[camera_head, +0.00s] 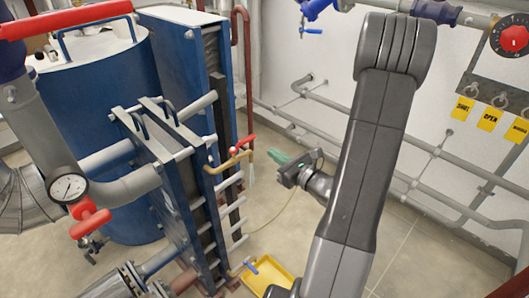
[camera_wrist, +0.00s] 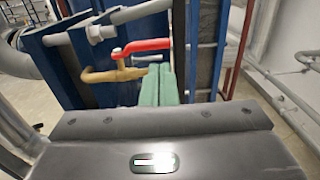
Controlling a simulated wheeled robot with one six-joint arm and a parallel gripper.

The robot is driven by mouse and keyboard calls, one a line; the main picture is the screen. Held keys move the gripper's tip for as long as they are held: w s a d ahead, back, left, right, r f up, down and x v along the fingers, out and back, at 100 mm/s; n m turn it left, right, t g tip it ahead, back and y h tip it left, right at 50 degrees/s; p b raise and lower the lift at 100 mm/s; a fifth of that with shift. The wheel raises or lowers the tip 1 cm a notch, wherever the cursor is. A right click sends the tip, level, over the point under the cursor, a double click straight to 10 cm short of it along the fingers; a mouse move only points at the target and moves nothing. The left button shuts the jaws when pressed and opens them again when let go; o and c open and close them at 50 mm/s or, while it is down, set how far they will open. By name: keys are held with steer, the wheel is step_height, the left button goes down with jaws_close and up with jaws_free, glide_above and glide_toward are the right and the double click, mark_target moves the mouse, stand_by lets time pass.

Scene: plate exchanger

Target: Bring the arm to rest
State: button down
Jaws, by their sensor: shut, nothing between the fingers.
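My gripper (camera_head: 282,161) shows in the head view right of the plate exchanger (camera_head: 172,185), with its green fingers pointing left toward it. In the wrist view the green fingers (camera_wrist: 158,86) are together and empty. They appear close in the picture to a brass valve with a red lever (camera_wrist: 140,47); I cannot tell whether they touch it. The same red lever (camera_head: 243,143) shows in the head view just left of the gripper, on a brass pipe. My arm is raised and bent in the right middle of the head view, hiding part of the wall behind.
A blue tank (camera_head: 105,90) and a pipe with a pressure gauge (camera_head: 68,187) stand at the left. Grey pipes (camera_head: 330,133) run along the right wall. Yellow tags (camera_head: 489,119) hang at the upper right. A yellow tray (camera_head: 268,274) lies on the floor.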

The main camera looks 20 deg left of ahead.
mark_target(251, 140)
steer(key=v, duration=0.6)
steer(key=shift+b, duration=0.45)
steer(key=shift+w+d, duration=0.1)
steer(key=p+x, duration=0.1)
steer(key=x, duration=0.8)
steer(key=p+x, duration=0.1)
steer(key=x, duration=0.3)
steer(key=shift+s+a+p, duration=0.2)
steer(key=shift+a+p, duration=0.15)
steer(key=shift+a, duration=0.15)
steer(key=shift+f, duration=0.1)
